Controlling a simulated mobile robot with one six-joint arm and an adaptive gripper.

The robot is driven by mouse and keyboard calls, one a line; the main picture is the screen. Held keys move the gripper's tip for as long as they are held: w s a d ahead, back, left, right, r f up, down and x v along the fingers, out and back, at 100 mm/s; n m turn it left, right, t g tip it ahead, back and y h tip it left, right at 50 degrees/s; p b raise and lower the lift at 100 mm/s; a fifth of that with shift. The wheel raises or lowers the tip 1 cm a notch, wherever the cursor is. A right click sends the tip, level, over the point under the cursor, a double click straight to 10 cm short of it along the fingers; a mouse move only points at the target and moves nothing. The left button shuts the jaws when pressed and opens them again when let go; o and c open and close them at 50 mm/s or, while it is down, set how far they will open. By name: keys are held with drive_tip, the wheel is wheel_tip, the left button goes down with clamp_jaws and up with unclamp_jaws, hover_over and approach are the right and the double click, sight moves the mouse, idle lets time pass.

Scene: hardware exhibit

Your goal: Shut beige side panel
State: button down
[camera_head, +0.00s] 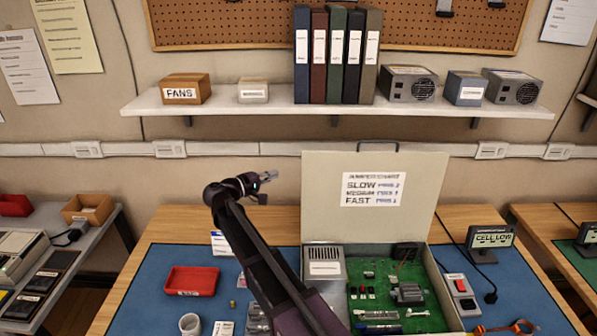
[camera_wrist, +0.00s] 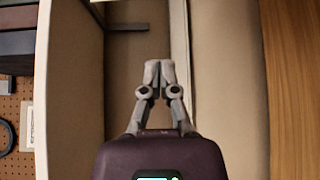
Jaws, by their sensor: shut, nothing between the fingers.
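The beige side panel (camera_head: 372,225) stands open and upright at the back of the computer case (camera_head: 440,285), in the head view. It bears a white label reading SLOW, MEDIUM, FAST, and a dark handle (camera_head: 378,145) shows at its top edge. The case's green board lies exposed below it. My gripper (camera_head: 270,176) is in the air left of the panel's left edge, apart from it. In the wrist view my gripper (camera_wrist: 159,66) has its fingertips together and holds nothing. The panel cannot be made out in the wrist view.
A shelf (camera_head: 440,108) with binders and boxes is above the panel; its underside also shows in the wrist view (camera_wrist: 70,90). A red tray (camera_head: 191,281) and white cup (camera_head: 190,324) are on the blue mat (camera_head: 160,265). A CELL LOW display (camera_head: 490,240) stands right of the case.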

drive_tip(key=shift+d, duration=0.1)
drive_tip(key=w+d, duration=0.2)
drive_tip(key=d, duration=0.5)
drive_tip(key=shift+w+d+f, duration=0.15)
drive_tip(key=shift+d, duration=0.25)
idle(0.5)
